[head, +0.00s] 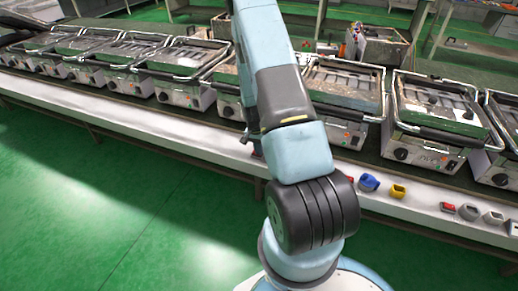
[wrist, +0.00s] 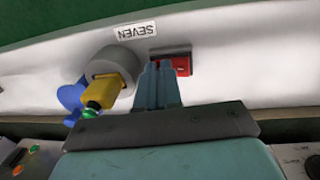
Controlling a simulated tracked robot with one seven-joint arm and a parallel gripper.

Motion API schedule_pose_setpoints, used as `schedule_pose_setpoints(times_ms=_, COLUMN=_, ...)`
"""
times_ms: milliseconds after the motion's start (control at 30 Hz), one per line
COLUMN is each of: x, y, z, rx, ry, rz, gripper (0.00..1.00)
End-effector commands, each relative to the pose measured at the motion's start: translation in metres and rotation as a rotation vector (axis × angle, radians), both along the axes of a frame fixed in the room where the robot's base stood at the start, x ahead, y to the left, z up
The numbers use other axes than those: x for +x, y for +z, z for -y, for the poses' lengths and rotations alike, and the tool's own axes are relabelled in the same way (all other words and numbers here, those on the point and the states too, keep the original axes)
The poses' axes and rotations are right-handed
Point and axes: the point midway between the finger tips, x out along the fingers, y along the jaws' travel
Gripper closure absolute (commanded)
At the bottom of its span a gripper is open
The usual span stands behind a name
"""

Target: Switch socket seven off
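The label SEVEN (wrist: 134,31) appears upside down on the white rail in the wrist view. Below it is a round grey socket (wrist: 124,60) with a yellow plug (wrist: 101,91) in it. A red switch (wrist: 182,66) sits on the rail to the right of the socket. My gripper (wrist: 158,66) is shut and empty, its fingertips just left of the red switch and partly overlapping its edge. I cannot tell whether they touch it. The switch's on or off position is too small to read. In the head view my arm hides the gripper and this socket.
A blue piece (wrist: 72,97) is left of the yellow plug. In the head view, a blue plug (head: 368,182), a yellow plug (head: 397,190), another red switch (head: 447,208) and a grey socket (head: 468,212) line the rail. Heating appliances (head: 433,115) stand behind; green floor is clear in front.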

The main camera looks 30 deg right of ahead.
Motion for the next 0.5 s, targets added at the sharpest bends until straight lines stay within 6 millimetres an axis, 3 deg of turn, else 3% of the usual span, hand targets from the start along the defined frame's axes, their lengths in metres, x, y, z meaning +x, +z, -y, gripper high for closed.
schedule_pose_setpoints(times_ms=33, x=-0.0106, y=-0.0095, z=0.0037, rx=0.001, ry=-0.008, rz=-0.021, gripper=1.00)
schedule_pose_setpoints(times_ms=500, x=-0.0058, y=-0.0080, z=0.0013, rx=-0.002, ry=-0.010, rz=-0.021, gripper=1.00)
